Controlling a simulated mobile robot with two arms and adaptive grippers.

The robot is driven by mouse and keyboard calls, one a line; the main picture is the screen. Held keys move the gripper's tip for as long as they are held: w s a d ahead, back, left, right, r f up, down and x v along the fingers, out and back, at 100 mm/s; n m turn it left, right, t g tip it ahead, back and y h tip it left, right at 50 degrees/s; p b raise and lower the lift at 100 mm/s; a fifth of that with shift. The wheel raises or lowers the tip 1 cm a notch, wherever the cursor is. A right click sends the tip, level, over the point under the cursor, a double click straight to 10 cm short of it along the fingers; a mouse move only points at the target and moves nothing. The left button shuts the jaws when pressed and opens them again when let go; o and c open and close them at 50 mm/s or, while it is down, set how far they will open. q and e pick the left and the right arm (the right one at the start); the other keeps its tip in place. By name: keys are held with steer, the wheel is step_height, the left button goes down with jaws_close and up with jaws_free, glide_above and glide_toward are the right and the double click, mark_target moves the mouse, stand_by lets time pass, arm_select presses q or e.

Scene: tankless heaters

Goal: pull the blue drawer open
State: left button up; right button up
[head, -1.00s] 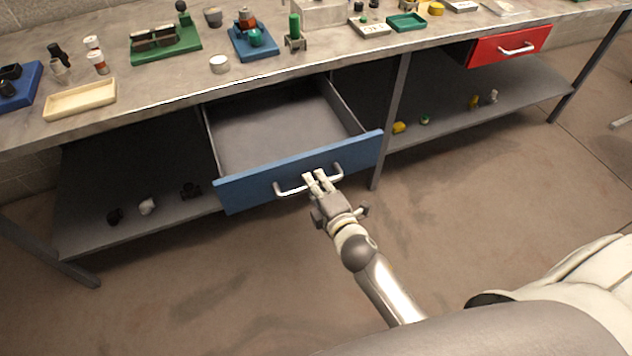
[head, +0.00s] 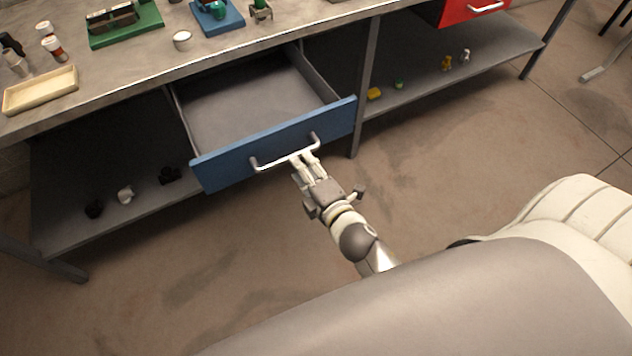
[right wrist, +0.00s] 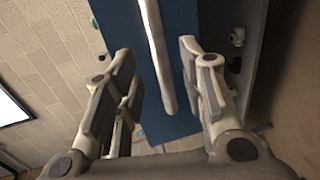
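The blue drawer (head: 275,143) stands pulled out under the workbench, its empty grey inside (head: 250,98) showing. A metal bar handle (head: 280,160) is fixed across its blue front. My right gripper (head: 302,160) is at the handle's near side, with its fingertips close to the bar. In the right wrist view the handle (right wrist: 157,55) runs between the spread fingers of the right gripper (right wrist: 155,85), with gaps on both sides. Those fingers are open and not clamped on the bar. My left gripper is not in view.
The workbench top (head: 140,78) carries a cream tray (head: 40,90) and several small items. A red drawer (head: 470,8) is at the upper right. A lower shelf (head: 80,215) holds small objects. The floor (head: 450,140) beside the bench is clear.

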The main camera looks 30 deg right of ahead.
steer(key=v, duration=0.6)
stand_by(0.5)
steer(key=s+f+m+g, duration=0.2)
steer(key=s+f+m, duration=0.15)
steer(key=f, duration=0.65)
steer(key=s+f+m+g, duration=0.2)
steer(key=s+f+g, duration=0.15)
steer(key=f, duration=0.65)
steer(key=s+f+m+g, duration=0.2)
steer(key=s+f, duration=0.2)
steer(key=f, duration=0.6)
steer(key=s+d+f+m+g, duration=0.2)
steer(key=s+f+m+g, duration=0.1)
steer(key=s+f, duration=0.5)
steer(key=s+d+f+m+g, duration=0.3)
steer(key=s+f, duration=0.4)
steer(key=s, duration=0.7)
steer(key=shift+f+m+g+h, duration=0.35)
steer(key=shift+m+g, duration=0.2)
steer(key=shift+m, duration=0.7)
